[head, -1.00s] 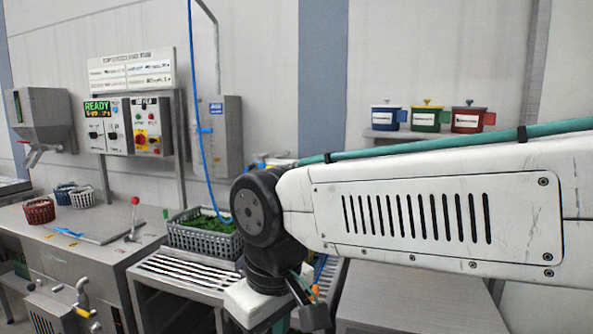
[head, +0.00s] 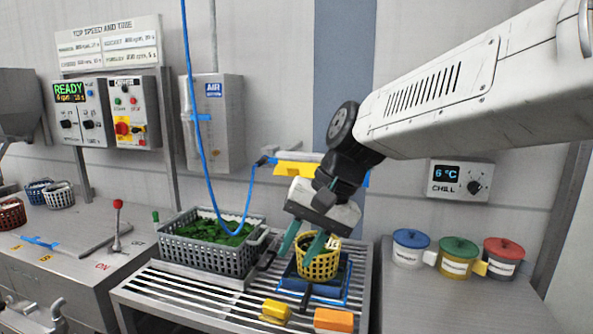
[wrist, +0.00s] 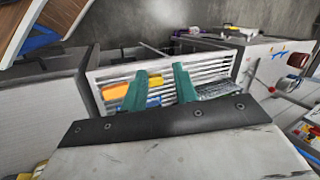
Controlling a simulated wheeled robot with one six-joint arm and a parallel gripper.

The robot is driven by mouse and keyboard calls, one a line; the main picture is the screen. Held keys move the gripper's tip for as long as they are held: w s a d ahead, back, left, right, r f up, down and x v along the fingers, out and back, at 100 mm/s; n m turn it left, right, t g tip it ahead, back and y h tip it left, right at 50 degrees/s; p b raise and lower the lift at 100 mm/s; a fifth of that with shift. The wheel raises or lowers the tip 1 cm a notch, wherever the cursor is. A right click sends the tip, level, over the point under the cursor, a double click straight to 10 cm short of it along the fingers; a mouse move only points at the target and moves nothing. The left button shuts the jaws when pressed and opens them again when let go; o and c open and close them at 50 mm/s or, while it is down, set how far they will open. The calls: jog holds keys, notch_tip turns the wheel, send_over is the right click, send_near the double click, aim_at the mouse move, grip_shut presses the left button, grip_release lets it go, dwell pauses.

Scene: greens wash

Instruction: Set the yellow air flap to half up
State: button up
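A yellow flap-like piece (head: 297,169) shows behind my arm in the head view, low on the wall by the end of a blue hose (head: 207,150). My wrist hides part of it, so its angle is hard to read. My gripper (head: 298,252) points down in front of and below it, over the slatted table, apart from the piece. Its two green fingers are spread, and it holds nothing that I can see. In the wrist view the gripper (wrist: 160,76) also shows open, with table slats between the fingers. A yellow basket (head: 318,266) overlaps the fingertips; contact cannot be told.
A grey crate of greens (head: 205,256) stands left of my gripper. A blue tray (head: 326,292) lies under the yellow basket. Yellow (head: 276,309) and orange (head: 333,320) blocks sit at the table's front. Lidded jars (head: 458,256) stand right. A red-knobbed lever (head: 117,222) stands left.

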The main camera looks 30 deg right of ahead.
jog(key=w+d+r+m+t+y, duration=0.2)
jog(key=w+d+m, duration=0.15)
jog(key=w, duration=0.65)
jog(key=m+t+y, duration=0.1)
jog(key=m+t, duration=0.7)
jog(key=m, duration=0.5)
send_near(293, 169)
jog(key=w+f, duration=0.1)
jog(key=w, duration=0.2)
jog(key=x, duration=0.7)
jog(key=shift+a+f, duration=0.2)
jog(key=shift+a, duration=0.4)
grip_shut()
